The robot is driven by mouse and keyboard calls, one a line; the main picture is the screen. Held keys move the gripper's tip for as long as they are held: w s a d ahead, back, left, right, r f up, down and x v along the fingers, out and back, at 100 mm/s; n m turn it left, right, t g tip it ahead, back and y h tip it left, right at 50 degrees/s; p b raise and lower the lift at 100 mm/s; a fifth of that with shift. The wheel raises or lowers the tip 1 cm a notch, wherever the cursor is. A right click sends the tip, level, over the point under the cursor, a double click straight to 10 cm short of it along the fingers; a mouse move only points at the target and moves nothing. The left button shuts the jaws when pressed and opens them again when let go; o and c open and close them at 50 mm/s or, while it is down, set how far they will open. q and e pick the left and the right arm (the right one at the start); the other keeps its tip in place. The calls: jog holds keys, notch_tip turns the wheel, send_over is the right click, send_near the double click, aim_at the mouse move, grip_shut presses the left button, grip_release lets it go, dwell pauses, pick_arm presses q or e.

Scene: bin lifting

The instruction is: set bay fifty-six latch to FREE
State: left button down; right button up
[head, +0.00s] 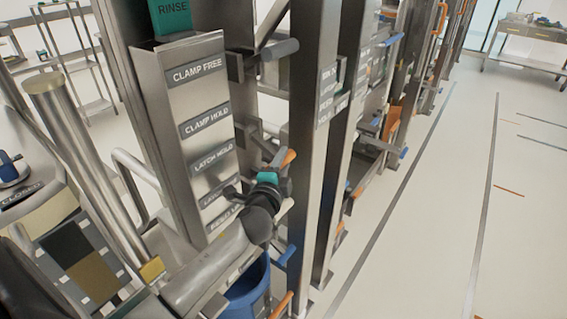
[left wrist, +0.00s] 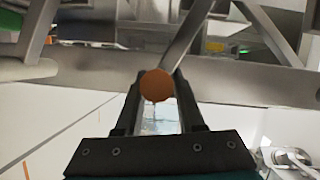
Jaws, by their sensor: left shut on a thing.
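A lever with an orange end (head: 289,157) sticks out from the steel rack beside the label plate. My left gripper (head: 281,170) is shut on this lever. In the left wrist view the round orange end (left wrist: 157,85) shows between the fingertips of my left gripper (left wrist: 157,92). The label plate (head: 205,112) reads CLAMP FREE, CLAMP HOLD and LATCH HOLD from the top. The lower labels are partly hidden by my arm. No bay number fifty-six can be read. My right gripper is not in view.
Steel posts (head: 313,115) stand close to the right of my left gripper. A blue bin (head: 248,291) is below it. Further levers with blue or orange ends line the rack. The floor (head: 440,200) to the right is open.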

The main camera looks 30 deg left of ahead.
pick_arm(q)
jog(key=shift+s+a+f, duration=0.15)
jog(key=shift+a+f, duration=0.05)
jog(key=shift+f, duration=0.2)
jog(key=c, duration=0.8)
grip_release()
jog(key=shift+o, duration=1.2)
jog(key=shift+a+r, duration=0.1)
jog(key=shift+r, duration=0.05)
jog(key=shift+s+d, duration=0.25)
jog(key=shift+s, duration=0.15)
jog(key=v, duration=1.4)
